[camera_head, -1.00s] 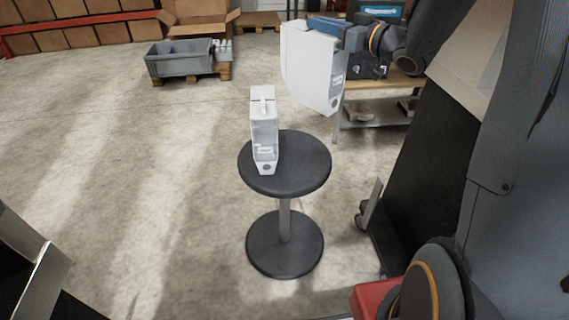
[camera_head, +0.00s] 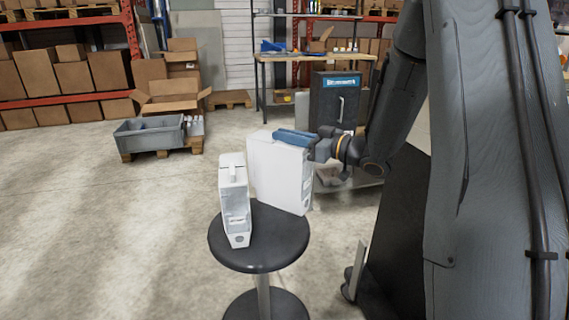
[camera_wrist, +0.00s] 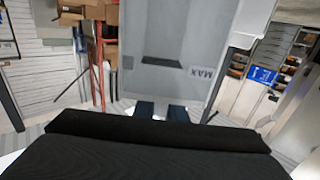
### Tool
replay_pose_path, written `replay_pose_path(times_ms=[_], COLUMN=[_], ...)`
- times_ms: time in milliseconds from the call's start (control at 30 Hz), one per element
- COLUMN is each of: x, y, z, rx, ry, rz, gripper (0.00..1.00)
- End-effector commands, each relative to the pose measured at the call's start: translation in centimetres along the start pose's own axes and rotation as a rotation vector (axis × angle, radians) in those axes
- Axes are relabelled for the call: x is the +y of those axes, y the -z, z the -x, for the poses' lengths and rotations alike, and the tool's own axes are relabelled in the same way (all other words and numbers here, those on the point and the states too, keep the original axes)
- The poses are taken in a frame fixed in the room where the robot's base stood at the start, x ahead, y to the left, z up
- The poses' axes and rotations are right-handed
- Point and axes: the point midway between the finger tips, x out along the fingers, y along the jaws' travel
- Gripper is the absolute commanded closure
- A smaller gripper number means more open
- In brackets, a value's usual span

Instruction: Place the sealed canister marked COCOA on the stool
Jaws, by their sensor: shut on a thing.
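My gripper (camera_head: 295,138), with blue fingers, is shut on the upper end of a tall white canister (camera_head: 275,172). In the wrist view the held canister (camera_wrist: 200,45) shows a grey panel with the word MAX upside down. Its lower end overlaps the back right of the round black stool (camera_head: 230,257); I cannot tell whether it touches the seat. A second, narrower-looking white canister (camera_head: 234,205) with a grey window stands upright on the stool's left side, close beside the held one. I cannot read the name COCOA on either.
A grey crate (camera_head: 148,136) on a pallet and an open cardboard box (camera_head: 172,97) stand at the back left. A workbench (camera_head: 310,57) is behind. A dark cabinet (camera_head: 336,97) stands behind my gripper. The floor left of the stool is clear.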

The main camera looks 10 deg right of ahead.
Motion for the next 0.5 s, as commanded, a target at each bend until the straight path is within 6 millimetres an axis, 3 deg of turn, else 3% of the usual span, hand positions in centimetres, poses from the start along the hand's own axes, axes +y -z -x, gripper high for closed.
replay_pose_path(times_ms=[100, 367, 500], x=[0.0, 0.0, 0.0], y=[-2.1, -3.7, -5.7], z=[0.0, 0.0, 0.0], rx=[0.000, 0.001, 0.000], ry=[0.000, 0.000, 0.000], rz=[-0.002, -0.001, -0.002], gripper=[1.00, 1.00, 1.00])
